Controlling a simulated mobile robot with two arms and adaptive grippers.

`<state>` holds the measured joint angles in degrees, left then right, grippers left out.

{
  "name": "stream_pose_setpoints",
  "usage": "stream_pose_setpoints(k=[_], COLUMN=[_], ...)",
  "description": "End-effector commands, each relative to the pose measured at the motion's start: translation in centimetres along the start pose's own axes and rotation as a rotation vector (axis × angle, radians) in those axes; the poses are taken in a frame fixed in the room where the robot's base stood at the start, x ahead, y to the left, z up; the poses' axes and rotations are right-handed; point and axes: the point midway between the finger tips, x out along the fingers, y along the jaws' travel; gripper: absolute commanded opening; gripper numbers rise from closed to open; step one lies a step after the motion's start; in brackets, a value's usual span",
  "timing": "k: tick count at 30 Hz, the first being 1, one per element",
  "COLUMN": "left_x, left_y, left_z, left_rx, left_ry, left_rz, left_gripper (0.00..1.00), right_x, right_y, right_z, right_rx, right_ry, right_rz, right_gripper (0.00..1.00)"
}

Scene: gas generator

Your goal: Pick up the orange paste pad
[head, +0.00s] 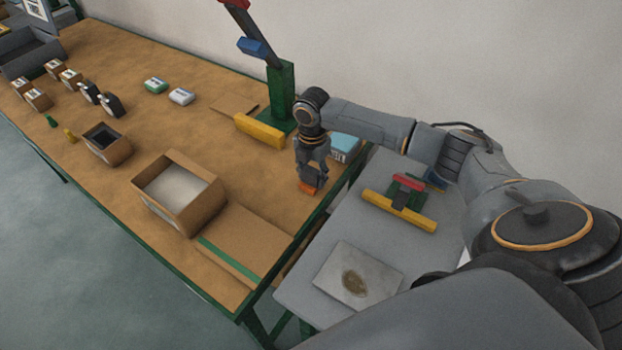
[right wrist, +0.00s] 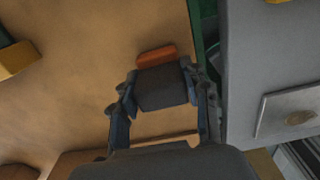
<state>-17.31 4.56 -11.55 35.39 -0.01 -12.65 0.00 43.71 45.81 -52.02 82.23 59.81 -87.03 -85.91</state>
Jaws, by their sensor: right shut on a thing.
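The orange paste pad (head: 308,188) is at the right end of the brown workbench, directly below my right gripper (head: 313,172). In the right wrist view the pad (right wrist: 157,55) shows as an orange strip at the far end of a dark grey block between my fingers. The fingers hide part of the pad. I cannot tell whether it touches the bench. My left gripper is not in view.
Close by stand a light blue box (head: 345,146), a yellow bar (head: 259,131) and a green post (head: 281,92). An open carton (head: 198,203) is at the left. A grey side table (head: 330,225) holds a metal plate (head: 357,274) and a yellow-and-red tool (head: 399,210).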

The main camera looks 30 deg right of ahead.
Motion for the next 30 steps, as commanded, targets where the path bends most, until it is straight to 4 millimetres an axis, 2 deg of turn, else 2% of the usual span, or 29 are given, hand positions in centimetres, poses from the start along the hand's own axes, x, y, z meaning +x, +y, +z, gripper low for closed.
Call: stream_pose_setpoints(k=[10, 16, 25, 30], left_x=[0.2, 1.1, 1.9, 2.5], left_y=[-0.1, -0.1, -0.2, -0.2], left_z=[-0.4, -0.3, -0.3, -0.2], left_rx=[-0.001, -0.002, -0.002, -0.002], left_ry=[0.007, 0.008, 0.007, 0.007], left_rz=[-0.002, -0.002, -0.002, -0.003], left_gripper=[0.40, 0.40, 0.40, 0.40], right_x=[-0.5, -2.9, -9.5, -11.1], right_y=[0.0, 0.1, 1.6, 2.7], right_z=[0.0, 0.1, -5.3, -9.5], right_rx=[0.000, 0.000, -0.006, -0.006], right_ry=[0.000, -0.002, 0.000, 0.002], right_rz=[0.001, 0.005, 0.007, 0.005], right_gripper=[0.15, 0.15, 0.15, 0.15])
